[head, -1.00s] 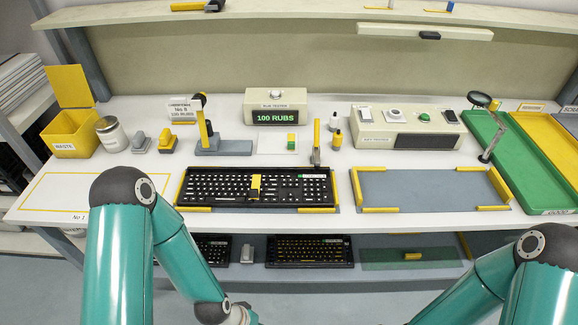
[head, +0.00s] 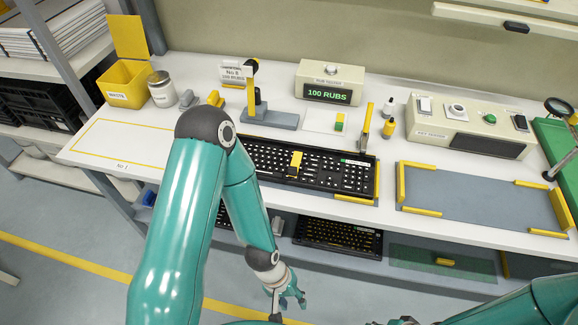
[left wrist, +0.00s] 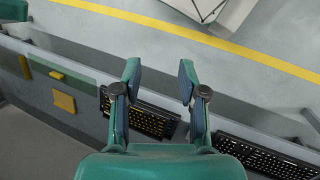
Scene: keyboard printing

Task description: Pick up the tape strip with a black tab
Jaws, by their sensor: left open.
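I cannot clearly make out a tape strip with a black tab in either view. A yellow upright with a black top (head: 251,82) stands on a grey base, and a slim yellow upright (head: 366,120) rises behind the keyboard; I cannot tell whether either carries the strip. My left gripper (head: 288,303) hangs below and in front of the table, over the floor, well apart from both. In the left wrist view its two fingers (left wrist: 160,76) are spread with nothing between them. My right gripper is out of view.
A black keyboard (head: 330,168) with a yellow block on it lies at the table front. An empty grey mat (head: 470,193) is to its right. A lower shelf holds another keyboard (head: 338,236). A yellow waste bin (head: 124,88) stands at the left. The floor ahead is clear.

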